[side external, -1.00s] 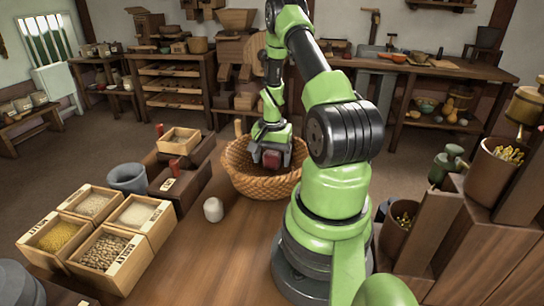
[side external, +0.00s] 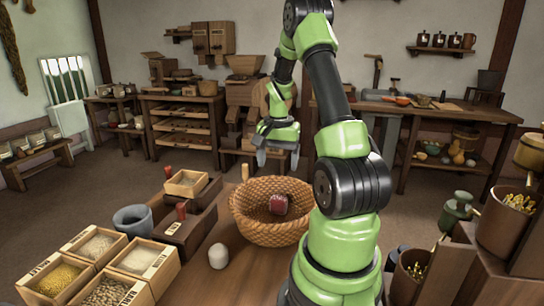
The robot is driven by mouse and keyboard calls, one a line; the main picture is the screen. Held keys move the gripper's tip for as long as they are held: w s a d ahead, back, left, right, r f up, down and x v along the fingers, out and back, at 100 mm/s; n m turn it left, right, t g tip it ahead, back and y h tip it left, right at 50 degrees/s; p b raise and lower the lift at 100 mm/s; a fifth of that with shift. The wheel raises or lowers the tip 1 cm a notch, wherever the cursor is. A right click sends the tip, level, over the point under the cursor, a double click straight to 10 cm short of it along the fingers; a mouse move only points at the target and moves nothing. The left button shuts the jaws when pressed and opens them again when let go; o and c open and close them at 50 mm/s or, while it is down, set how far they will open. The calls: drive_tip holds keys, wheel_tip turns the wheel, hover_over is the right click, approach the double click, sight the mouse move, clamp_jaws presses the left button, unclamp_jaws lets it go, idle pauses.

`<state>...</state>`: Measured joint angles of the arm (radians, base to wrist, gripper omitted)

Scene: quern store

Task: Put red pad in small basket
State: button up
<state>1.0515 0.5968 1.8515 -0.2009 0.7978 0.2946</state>
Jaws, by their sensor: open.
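The red pad (side external: 278,204) lies inside the small wicker basket (side external: 265,232), toward the right of its interior. The basket stands on the wooden table in front of my arm. My gripper (side external: 277,160) is open and empty, with its fingers apart above the basket's far rim. It is clear of both the pad and the basket. The underside of the pad is hidden in the basket.
A white rounded object (side external: 218,256) stands on the table just left of the basket. A grey mortar (side external: 133,221) and wooden boxes of grain (side external: 146,258) are further left. Brown stepped stands with pots (side external: 503,225) are at the right.

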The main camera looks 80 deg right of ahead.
drive_tip(key=w+a+r+n+t+h, duration=0.1)
drive_tip(key=w+a+r+n+t, duration=0.15)
drive_tip(key=a+r, duration=0.5)
drive_tip(key=w+a+r+n+t, duration=0.1)
drive_tip(key=w+a+r+n, duration=0.4)
drive_tip(key=a, duration=0.4)
drive_tip(key=s+a+r+n+t+y, duration=0.3)
drive_tip(key=s+a+n, duration=0.3)
drive_tip(key=s+a, duration=0.3)
drive_tip(key=a+r, duration=0.1)
drive_tip(key=a, duration=0.3)
drive_tip(key=shift+a+r, duration=0.15)
drive_tip(key=shift+a, duration=0.1)
